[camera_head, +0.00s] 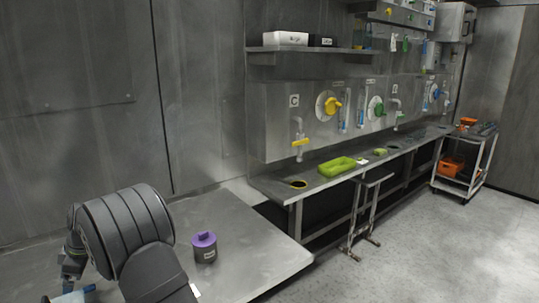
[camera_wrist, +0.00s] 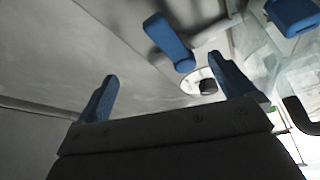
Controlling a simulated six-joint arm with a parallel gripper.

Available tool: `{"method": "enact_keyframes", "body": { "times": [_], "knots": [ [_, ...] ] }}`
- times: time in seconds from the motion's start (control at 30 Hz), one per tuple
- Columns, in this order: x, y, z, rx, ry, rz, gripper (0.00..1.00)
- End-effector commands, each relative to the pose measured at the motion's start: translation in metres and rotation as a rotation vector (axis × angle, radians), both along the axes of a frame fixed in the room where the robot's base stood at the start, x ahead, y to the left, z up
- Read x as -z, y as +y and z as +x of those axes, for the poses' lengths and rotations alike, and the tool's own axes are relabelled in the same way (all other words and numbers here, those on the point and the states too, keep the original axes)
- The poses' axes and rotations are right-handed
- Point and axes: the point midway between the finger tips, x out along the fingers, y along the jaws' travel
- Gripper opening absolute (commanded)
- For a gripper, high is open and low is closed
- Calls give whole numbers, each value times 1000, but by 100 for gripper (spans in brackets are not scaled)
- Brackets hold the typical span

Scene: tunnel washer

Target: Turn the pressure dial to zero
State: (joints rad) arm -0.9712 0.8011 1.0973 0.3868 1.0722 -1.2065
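In the wrist view, a round white face with a dark knob (camera_wrist: 207,86) shows beside the right finger, partly hidden by it. It may be the pressure dial, but no markings are readable. My gripper (camera_wrist: 162,68) is open, its two blue fingers wide apart with nothing between them. In the head view, my dark arm fills the lower left and the gripper end is mostly out of sight. The far wall panel carries a yellow-handled dial (camera_head: 331,105), a green-handled dial (camera_head: 378,109) and a blue-handled one (camera_head: 435,92); which is the pressure dial cannot be told.
A blue lever (camera_wrist: 168,42) and another blue part (camera_wrist: 293,16) stand close ahead of the fingers in the wrist view. A purple-lidded pot (camera_head: 204,247) stands on the near metal table (camera_head: 245,235).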

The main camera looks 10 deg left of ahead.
Motion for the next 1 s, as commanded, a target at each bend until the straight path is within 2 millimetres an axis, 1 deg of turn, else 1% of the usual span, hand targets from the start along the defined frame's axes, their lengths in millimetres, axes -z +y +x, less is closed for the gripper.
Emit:
{"method": "enact_keyframes", "body": {
  "times": [0.03, 0.17, 0.2, 0.37, 0.47, 0.5, 0.57, 0.63, 0.7, 1.0],
  "knots": [
    [0, 0, 0, 0, 0, 0, 88],
    [0, 0, 0, 0, 0, 0, 63],
    [0, 0, 0, 0, 0, 0, 55],
    [-2, 1, 0, 3, -5, 2, 54],
    [-10, 7, -6, 18, -18, 4, 54],
    [-16, 11, -11, 31, -27, 4, 54],
    [-28, 18, -22, 59, -45, 6, 54],
    [-47, 28, -39, 109, -69, 7, 54],
    [-61, 33, -55, 186, -78, 0, 54],
    [-101, 32, -112, 598, -49, -48, 54]
  ]
}}
